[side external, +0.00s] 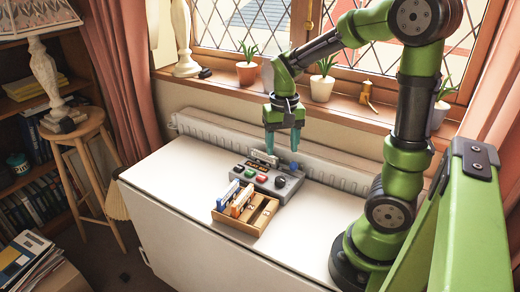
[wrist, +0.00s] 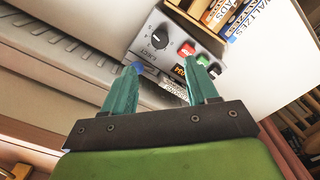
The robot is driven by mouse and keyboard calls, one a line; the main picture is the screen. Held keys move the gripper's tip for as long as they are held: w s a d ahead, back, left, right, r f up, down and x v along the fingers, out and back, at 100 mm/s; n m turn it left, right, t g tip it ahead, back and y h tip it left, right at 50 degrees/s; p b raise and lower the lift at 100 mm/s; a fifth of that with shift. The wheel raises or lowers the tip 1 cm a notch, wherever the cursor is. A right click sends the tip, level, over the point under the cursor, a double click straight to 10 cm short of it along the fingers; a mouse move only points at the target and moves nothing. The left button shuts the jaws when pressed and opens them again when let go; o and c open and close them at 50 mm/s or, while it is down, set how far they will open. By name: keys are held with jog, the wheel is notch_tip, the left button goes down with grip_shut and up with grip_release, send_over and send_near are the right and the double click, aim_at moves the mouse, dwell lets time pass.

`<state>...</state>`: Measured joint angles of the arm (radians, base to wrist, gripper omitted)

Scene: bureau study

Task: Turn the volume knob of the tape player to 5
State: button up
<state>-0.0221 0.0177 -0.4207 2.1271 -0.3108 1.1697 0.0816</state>
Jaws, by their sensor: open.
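The grey tape player (side external: 288,187) sits on the white cabinet top, with several coloured buttons along its face. Its dark round volume knob (side external: 280,182) is at the right end of the face. In the wrist view the tape player (wrist: 207,24) is at the top, and the knob (wrist: 158,42) lies ahead of the fingers. The numbers around the knob are too small to read. My gripper (side external: 283,144) points down above the back of the tape player, apart from the knob. In the wrist view my gripper (wrist: 162,82) has its two teal fingers spread with nothing held between them.
A wooden tray (side external: 262,217) of cassettes stands in front of the tape player. A white radiator (side external: 325,167) runs behind it. Potted plants (side external: 321,88) line the windowsill. The cabinet top (side external: 170,178) is clear at the left.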

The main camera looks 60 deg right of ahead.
notch_tip(320, 180, up, 6)
jog(key=shift+r, duration=0.2)
jog(key=s+a+r+n+t+y, duration=0.1)
jog(key=s+a+n+t, duration=0.1)
jog(key=a, duration=0.5)
jog(key=s+a+r+n+t+y, duration=0.1)
jog(key=s+a+r+n+t, duration=0.1)
jog(key=a+t, duration=0.3)
jog(key=s+a+n, duration=0.1)
jog(key=a, duration=0.2)
jog(key=shift+a, duration=0.1)
dwell(0.5)
